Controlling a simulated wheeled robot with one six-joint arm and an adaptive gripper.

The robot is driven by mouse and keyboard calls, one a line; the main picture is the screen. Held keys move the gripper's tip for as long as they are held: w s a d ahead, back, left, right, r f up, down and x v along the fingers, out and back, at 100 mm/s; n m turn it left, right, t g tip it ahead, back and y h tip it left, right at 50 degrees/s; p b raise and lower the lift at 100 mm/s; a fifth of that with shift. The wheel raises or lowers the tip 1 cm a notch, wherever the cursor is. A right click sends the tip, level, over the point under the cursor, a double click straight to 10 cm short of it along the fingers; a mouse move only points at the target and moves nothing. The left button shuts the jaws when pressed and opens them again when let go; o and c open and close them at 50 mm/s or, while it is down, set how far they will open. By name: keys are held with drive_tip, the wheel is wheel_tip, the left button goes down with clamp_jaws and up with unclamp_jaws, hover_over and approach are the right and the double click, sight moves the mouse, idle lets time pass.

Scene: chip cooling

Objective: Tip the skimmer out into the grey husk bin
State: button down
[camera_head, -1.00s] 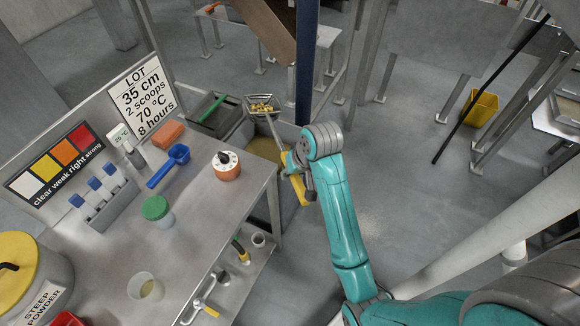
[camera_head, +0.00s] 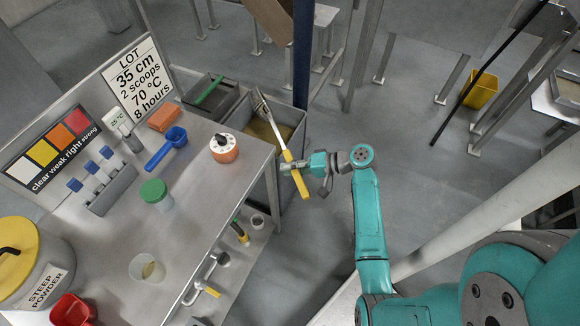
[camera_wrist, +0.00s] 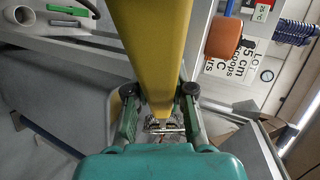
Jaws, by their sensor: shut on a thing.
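My gripper (camera_head: 299,170) is shut on the yellow handle of the skimmer (camera_head: 287,157). The skimmer's metal head (camera_head: 261,98) points up and left, turned nearly edge-on over the back of a grey bin (camera_head: 298,117). I see no yellow pieces on it now, though its inner face is mostly hidden. The bin holds a tan layer, and the skimmer's shaft crosses in front of it.
A dark tray with a green-handled tool (camera_head: 210,91) is left of the bin. The steel bench (camera_head: 195,210) holds an orange dial timer (camera_head: 224,147), a blue scoop (camera_head: 168,148) and a green-lidded jar (camera_head: 156,194). A blue post (camera_head: 303,50) rises behind the bin.

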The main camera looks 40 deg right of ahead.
drive_tip(key=m+t+y, duration=0.1)
drive_tip(key=t, duration=0.1)
drive_tip(key=m+t+y, duration=0.2)
drive_tip(key=shift+f+t, duration=0.1)
drive_tip(key=shift+t, duration=0.3)
idle(0.6)
